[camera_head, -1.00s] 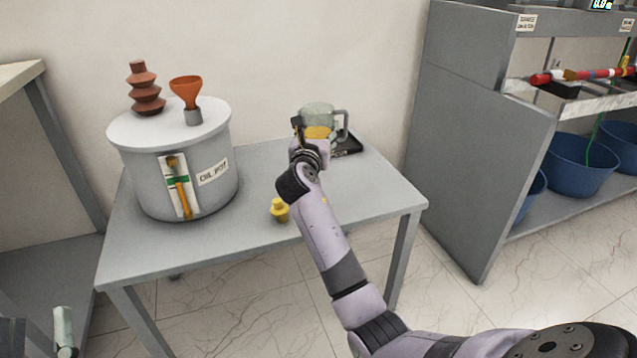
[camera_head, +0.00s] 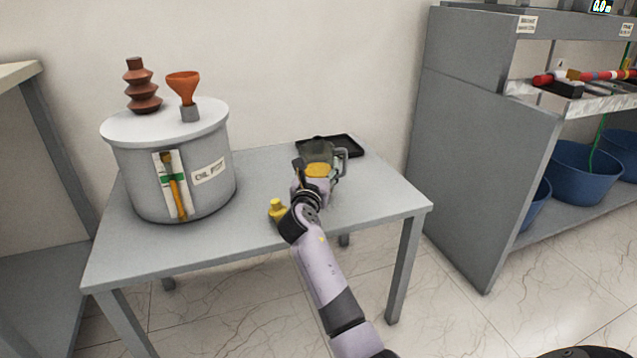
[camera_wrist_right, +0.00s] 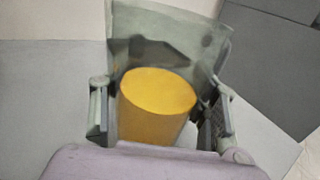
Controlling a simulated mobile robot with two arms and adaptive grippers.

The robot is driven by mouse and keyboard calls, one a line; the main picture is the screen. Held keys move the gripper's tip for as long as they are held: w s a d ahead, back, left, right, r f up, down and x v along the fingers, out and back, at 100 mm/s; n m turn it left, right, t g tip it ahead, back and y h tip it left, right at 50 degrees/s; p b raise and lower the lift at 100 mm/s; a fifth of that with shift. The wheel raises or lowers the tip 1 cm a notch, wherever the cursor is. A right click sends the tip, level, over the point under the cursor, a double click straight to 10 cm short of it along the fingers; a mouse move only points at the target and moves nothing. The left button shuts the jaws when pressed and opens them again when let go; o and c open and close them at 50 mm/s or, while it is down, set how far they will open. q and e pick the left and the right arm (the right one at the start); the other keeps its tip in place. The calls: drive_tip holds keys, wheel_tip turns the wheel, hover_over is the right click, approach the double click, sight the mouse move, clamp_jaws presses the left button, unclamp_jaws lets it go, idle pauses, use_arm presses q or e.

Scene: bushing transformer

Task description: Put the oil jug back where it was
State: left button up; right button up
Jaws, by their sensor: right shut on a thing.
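The oil jug (camera_head: 318,151) is a translucent grey-green jug with a handle on its right side and yellow oil inside. My right gripper (camera_head: 312,180) is shut on it from the near side. In the right wrist view the jug (camera_wrist_right: 165,32) stands between the two fingers (camera_wrist_right: 160,118), with the yellow oil in front. The jug is just in front of a black tray (camera_head: 346,146) on the grey table (camera_head: 255,222). I cannot tell whether its base touches the table. My left gripper is not in view.
A grey oil pot (camera_head: 205,150) stands on the table's left, with a brown ribbed bushing (camera_head: 142,88) and an orange funnel (camera_head: 184,86) on its lid. A small yellow bottle (camera_head: 277,210) stands near the front edge. A grey shelf with blue tubs (camera_head: 585,170) is at right.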

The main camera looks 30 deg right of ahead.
wheel_tip(320, 180, down, 3)
drive_tip(key=shift+r+b, duration=0.1)
drive_tip(key=shift+b, duration=0.5)
drive_tip(key=shift+r, duration=0.1)
drive_tip(key=o, duration=1.5)
drive_tip(key=shift+o, duration=0.2)
